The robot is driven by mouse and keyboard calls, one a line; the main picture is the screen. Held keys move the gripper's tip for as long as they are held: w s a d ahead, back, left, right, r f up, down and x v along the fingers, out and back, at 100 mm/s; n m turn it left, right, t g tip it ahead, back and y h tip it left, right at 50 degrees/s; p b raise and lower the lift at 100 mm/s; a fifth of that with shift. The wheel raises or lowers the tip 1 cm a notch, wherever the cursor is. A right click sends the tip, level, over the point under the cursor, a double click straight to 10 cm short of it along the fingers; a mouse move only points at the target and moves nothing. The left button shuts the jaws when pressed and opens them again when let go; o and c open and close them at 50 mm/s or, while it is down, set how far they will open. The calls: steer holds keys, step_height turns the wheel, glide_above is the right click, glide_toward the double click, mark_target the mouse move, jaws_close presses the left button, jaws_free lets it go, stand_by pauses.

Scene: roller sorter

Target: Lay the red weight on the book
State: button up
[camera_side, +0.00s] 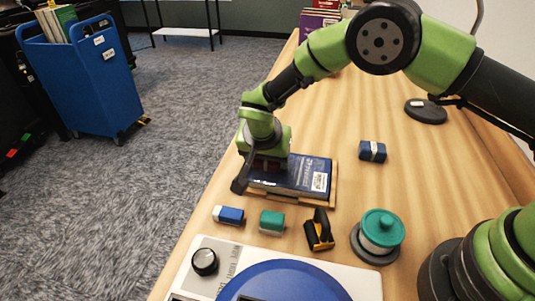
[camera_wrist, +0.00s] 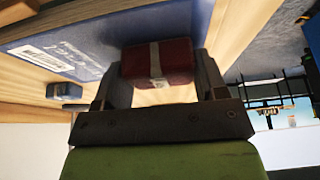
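The blue book (camera_side: 308,173) lies on a wooden stand on the table; its blue cover also fills the upper part of the wrist view (camera_wrist: 110,30). My gripper (camera_side: 264,166) is at the book's left end in the side view, pointing down. In the wrist view, the red weight (camera_wrist: 172,62) with a pale band sits between both fingers of my gripper (camera_wrist: 158,75), which are closed against its sides. In the side view the weight is mostly hidden by my gripper. I cannot tell whether the weight touches the book.
A dark blue banded block (camera_side: 372,151) lies right of the book. In front are a blue-white block (camera_side: 229,215), a green block (camera_side: 272,222), a yellow-black tool (camera_side: 320,231) and a teal-lidded spool (camera_side: 379,232). A white device (camera_side: 205,284) with a round blue plate stands nearest.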

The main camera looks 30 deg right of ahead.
steer(key=o, duration=0.4)
steer(key=shift+o, duration=0.2)
steer(key=shift+r, duration=0.1)
steer(key=s+r+y, duration=0.1)
steer(key=s+r, duration=0.2)
steer(key=r, duration=0.6)
steer(key=s+r, duration=0.2)
steer(key=r, duration=0.7)
steer(key=s+d+r+n+y, duration=0.2)
steer(key=s+d+r, duration=0.5)
steer(key=s+r, duration=0.1)
steer(key=s+d+r+n+t+y, duration=0.1)
steer(key=s+t, duration=0.1)
steer(key=s, duration=0.4)
steer(key=s+d+n+t+y, duration=0.1)
steer(key=s+d+n+t, duration=0.1)
steer(key=s, duration=0.5)
steer(key=shift+s+d+r, duration=0.2)
steer(key=shift+r, duration=0.2)
